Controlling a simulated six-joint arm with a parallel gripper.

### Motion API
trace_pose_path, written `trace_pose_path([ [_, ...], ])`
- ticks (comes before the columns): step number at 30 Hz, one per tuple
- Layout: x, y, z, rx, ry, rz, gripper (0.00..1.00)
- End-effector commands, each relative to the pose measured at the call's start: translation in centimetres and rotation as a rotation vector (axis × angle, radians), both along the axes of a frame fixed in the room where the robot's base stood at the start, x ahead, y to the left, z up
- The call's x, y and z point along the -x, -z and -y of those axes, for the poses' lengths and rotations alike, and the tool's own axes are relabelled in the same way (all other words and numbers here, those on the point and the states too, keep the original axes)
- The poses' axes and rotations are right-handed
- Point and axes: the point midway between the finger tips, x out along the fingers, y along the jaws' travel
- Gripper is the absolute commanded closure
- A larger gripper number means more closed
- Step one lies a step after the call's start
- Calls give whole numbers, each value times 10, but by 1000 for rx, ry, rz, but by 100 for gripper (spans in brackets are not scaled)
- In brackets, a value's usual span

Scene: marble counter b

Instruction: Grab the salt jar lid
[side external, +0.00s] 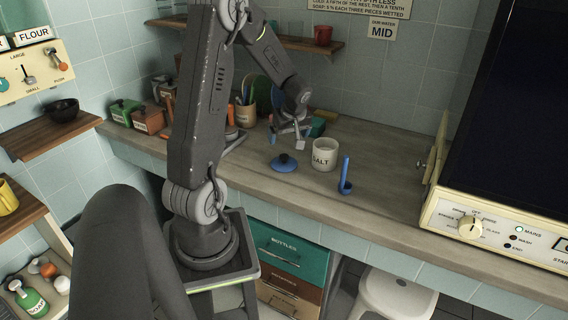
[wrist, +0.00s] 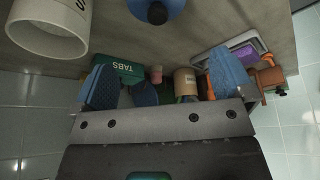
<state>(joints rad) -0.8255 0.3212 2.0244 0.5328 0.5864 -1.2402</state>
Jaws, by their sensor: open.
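The salt jar lid (side external: 283,163) is a blue disc with a dark round knob. It lies flat on the counter, left of the salt jar (side external: 324,156), a white open-topped pot marked SALT. My gripper (side external: 289,140) is open and empty, above and behind the lid and apart from it. In the wrist view the lid (wrist: 172,7) is cut by the top edge, beyond the two blue finger pads of my gripper (wrist: 163,80). The jar (wrist: 50,42) shows at the upper left there.
A blue upright ladle or spoon (side external: 345,176) stands right of the jar. A green TABS box (wrist: 123,70) and a utensil pot (side external: 245,114) stand towards the wall. A cream appliance (side external: 490,228) fills the right. The counter in front of the lid is clear.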

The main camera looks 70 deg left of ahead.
Motion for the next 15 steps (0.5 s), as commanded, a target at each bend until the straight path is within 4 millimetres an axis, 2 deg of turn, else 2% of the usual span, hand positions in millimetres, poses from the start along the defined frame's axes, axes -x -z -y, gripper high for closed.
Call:
trace_pose_path([
  [7, 2, 46, -17, 5, 3, -4, 0],
  [15, 2, 67, -26, 2, 4, -1, 0],
])
